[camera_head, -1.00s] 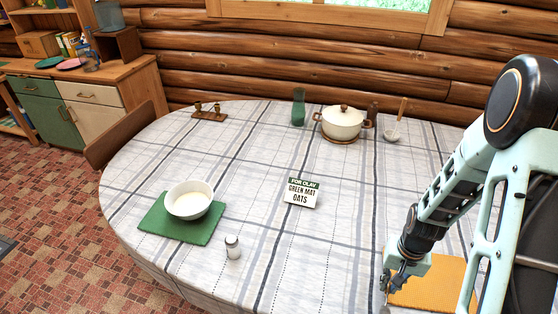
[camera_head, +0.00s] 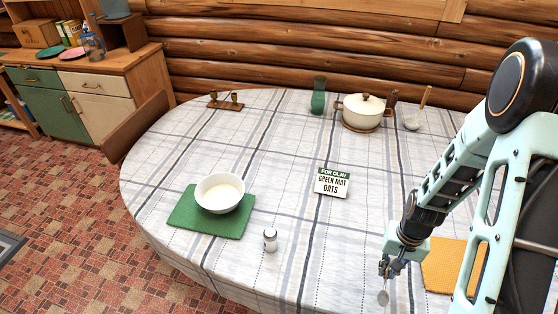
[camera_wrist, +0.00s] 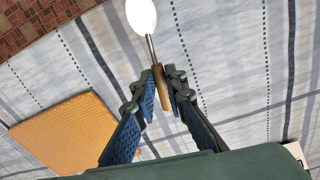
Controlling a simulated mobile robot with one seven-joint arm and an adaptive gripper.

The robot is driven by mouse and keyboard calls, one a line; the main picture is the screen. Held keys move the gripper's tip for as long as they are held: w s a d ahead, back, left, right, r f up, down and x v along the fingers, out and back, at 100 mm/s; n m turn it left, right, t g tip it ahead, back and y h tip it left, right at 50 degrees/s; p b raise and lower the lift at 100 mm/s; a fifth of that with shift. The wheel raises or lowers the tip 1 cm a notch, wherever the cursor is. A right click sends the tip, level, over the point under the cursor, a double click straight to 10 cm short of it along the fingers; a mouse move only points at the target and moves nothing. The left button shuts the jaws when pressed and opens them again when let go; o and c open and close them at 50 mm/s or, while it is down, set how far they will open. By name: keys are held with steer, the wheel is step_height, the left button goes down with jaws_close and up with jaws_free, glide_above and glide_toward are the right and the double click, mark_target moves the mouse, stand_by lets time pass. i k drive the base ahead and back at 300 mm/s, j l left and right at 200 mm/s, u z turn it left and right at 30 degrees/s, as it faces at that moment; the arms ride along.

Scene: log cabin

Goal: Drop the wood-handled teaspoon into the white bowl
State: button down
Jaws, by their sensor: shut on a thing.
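My gripper (camera_head: 392,268) is above the right front of the table. It is shut on the wood-handled teaspoon (camera_head: 383,297), whose metal bowl hangs down in the head view. In the wrist view the teaspoon (camera_wrist: 161,85) has its short wooden handle between the blue-padded fingers (camera_wrist: 160,92), and its bright bowl end points away from them. The white bowl (camera_head: 219,194) stands on a green mat (camera_head: 186,214) at the left front of the table, well left of my gripper.
A salt shaker (camera_head: 270,240) stands right of the green mat. An orange mat (camera_head: 440,266) lies right of my gripper. A lidded pot (camera_head: 362,110), green vase (camera_head: 318,97) and ladle (camera_head: 414,121) are at the back. The tablecloth between gripper and sign is clear.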

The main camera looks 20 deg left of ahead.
mark_target(228, 203)
steer(key=k+j, duration=0.1)
steer(key=j, duration=0.9)
steer(key=k+j+z, duration=0.1)
steer(key=j, duration=0.35)
steer(key=k+j, duration=0.15)
steer(key=j, duration=0.35)
